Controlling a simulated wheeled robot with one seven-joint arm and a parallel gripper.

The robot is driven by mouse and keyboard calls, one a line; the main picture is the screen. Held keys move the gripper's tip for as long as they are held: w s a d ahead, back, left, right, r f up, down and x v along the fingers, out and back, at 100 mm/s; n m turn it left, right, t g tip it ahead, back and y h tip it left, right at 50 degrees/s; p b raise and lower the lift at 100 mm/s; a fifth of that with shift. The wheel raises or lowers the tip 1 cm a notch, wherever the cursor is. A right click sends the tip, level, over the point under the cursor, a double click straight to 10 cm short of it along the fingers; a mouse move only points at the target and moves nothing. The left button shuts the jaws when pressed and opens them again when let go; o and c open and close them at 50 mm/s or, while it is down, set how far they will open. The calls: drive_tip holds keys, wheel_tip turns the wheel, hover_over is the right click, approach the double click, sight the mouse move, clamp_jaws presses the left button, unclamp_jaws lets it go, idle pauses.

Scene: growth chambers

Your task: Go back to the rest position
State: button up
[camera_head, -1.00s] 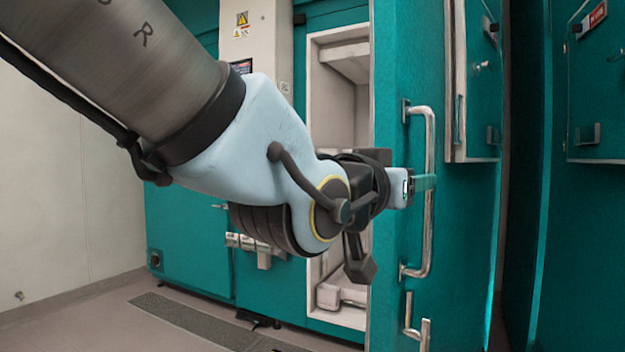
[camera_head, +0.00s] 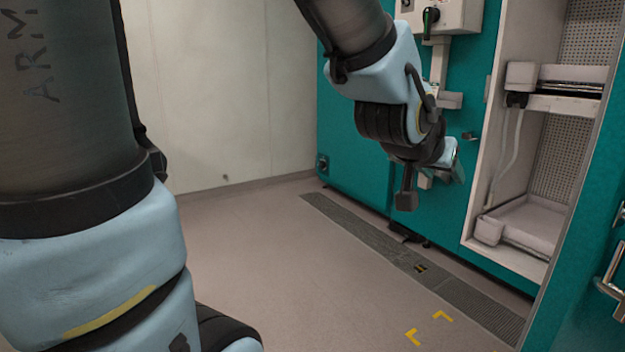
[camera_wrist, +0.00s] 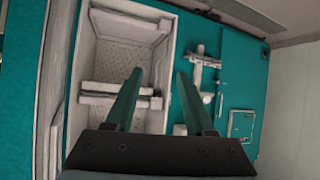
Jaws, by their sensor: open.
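My gripper shows in the wrist view (camera_wrist: 158,95) with its two teal fingers apart and nothing between them. In the head view its end (camera_head: 455,165) hangs in front of the teal chamber wall, left of the open chamber, and its fingers are hard to make out. My arm is folded, with a large link filling the left of the head view. The open growth chamber (camera_head: 480,190) has a white interior with shelves; it also shows in the wrist view (camera_wrist: 168,50). The door handle (camera_head: 608,275) is at the right edge, apart from my gripper.
The teal door (camera_head: 585,270) stands open at the right. A control box with a switch (camera_head: 455,15) is on the wall above my gripper. A floor grating (camera_head: 370,240) runs along the chambers. The grey floor (camera_head: 270,270) in the middle is clear.

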drive_tip(key=w+a+f+n+g+y, duration=0.1)
drive_tip(key=w+a+f+n+y, duration=0.15)
drive_tip(key=a+f, duration=0.4)
drive_tip(key=w+a+f+n+g+y, duration=0.1)
drive_tip(key=w+a+f+y, duration=0.25)
drive_tip(key=a, duration=0.55)
drive_tip(key=s+a+f+n+g+y, duration=0.1)
drive_tip(key=s+a+f+n+g, duration=0.15)
drive_tip(key=a, duration=0.45)
drive_tip(key=s+a+f+n+g+y, duration=0.1)
drive_tip(key=s+a+f, duration=0.1)
drive_tip(key=a+f, duration=0.35)
wheel_tip(320, 180, up, 14)
drive_tip(key=a+p, duration=0.2)
drive_tip(key=p, duration=1.1)
drive_tip(key=shift+s+a+g, duration=0.35)
drive_tip(key=shift+s+g, duration=0.1)
